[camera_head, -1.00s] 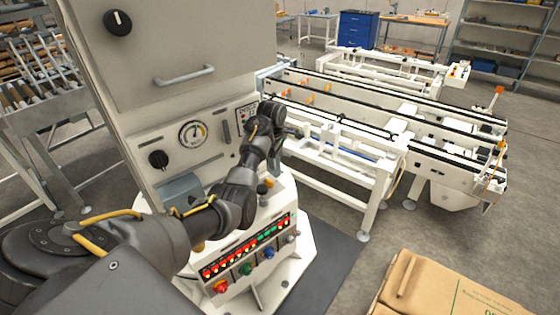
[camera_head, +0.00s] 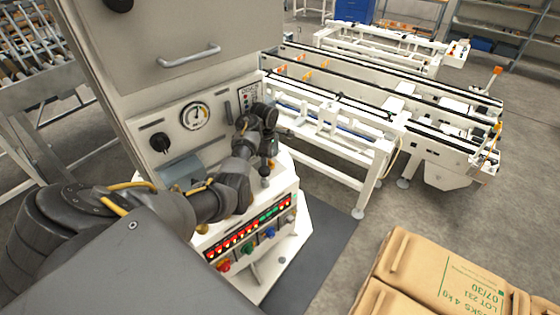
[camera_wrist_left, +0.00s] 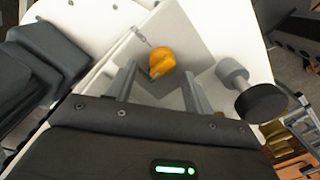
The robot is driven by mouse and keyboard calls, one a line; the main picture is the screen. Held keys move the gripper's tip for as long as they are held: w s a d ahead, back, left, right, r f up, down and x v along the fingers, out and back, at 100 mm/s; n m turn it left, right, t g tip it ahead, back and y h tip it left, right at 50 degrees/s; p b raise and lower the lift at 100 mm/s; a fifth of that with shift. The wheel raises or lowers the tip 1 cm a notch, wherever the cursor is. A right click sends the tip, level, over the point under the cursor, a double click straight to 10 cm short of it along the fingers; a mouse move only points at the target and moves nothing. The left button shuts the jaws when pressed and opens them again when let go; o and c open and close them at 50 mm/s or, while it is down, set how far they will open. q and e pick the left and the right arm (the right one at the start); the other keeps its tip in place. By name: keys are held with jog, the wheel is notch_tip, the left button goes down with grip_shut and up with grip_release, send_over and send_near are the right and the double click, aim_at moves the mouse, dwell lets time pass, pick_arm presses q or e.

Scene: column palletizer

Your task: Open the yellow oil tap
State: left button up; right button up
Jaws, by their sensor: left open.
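The yellow oil tap (camera_wrist_left: 162,62) shows in the left wrist view as a rounded orange-yellow knob on a grey plate. It lies just beyond my left gripper (camera_wrist_left: 158,88), roughly between the lines of its two fingers. The fingers are apart with nothing between them, and I see no contact with the tap. In the head view my left gripper (camera_head: 270,150) points down over the right end of the machine's sloped console. A small orange bit shows just below it, largely hidden by the gripper. My right gripper is out of view.
A grey stem with a black round end (camera_wrist_left: 258,98) stands close to the right finger. The console has a row of lit indicators (camera_head: 250,235) and coloured buttons. A gauge (camera_head: 195,116) and black knob (camera_head: 160,142) are on the cabinet.

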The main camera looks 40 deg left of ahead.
pick_arm(q)
jog(key=shift+w+d+f, duration=0.1)
jog(key=shift+d+f, duration=0.1)
jog(key=shift+f, duration=0.35)
jog(key=shift+d, duration=0.2)
jog(key=shift+d+r, duration=0.15)
jog(key=shift+d, duration=0.05)
jog(key=c, duration=0.9)
jog(key=shift+c, duration=0.4)
jog(key=m, duration=0.4)
jog(key=shift+m, duration=0.3)
jog(key=m, duration=0.4)
jog(key=shift+m, duration=0.3)
jog(key=m, duration=0.2)
jog(key=shift+m, duration=0.4)
jog(key=m, duration=0.3)
jog(key=shift+d+f, duration=0.1)
jog(key=shift+f, duration=0.1)
jog(key=shift+m, duration=1.3)
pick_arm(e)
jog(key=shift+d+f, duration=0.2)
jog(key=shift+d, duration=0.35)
pick_arm(q)
jog(key=shift+m, duration=0.3)
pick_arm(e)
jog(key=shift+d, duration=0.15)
